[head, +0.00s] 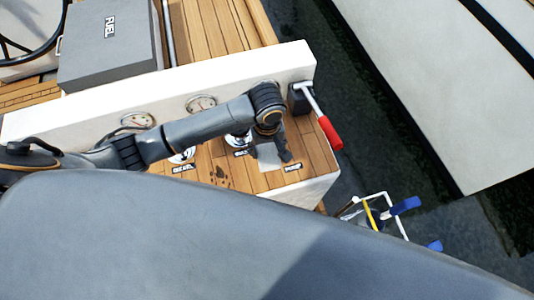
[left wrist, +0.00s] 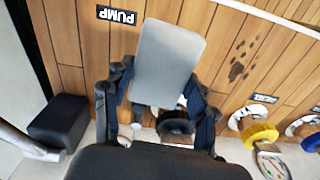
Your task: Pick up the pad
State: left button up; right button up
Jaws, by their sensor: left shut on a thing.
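The pad (left wrist: 168,62) is a light grey, flat, rounded block. In the left wrist view it sits between the two fingers of my left gripper (left wrist: 158,82), which is shut on it. In the head view the pad (head: 268,157) shows in part beside the left gripper (head: 277,150), over the wooden deck next to the PUMP label (head: 292,167). The wrist and fingers hide some of it. I cannot tell whether its underside touches the deck. My right gripper is not in view.
A red-handled lever (head: 329,132) on a dark block stands right of the gripper. A white coaming (head: 90,105) with gauges runs behind it. Coloured round fittings (left wrist: 258,133) lie to the right in the wrist view. Dark brown stains (left wrist: 237,62) mark the deck. Water lies beyond the edge.

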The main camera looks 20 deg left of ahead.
pick_arm(q)
jog(key=s+d+b, duration=0.2)
jog(key=s+d, duration=0.8)
jog(key=s, duration=0.6)
jog(key=shift+d+r+b, duration=0.15)
jog(key=shift+d+b, duration=0.25)
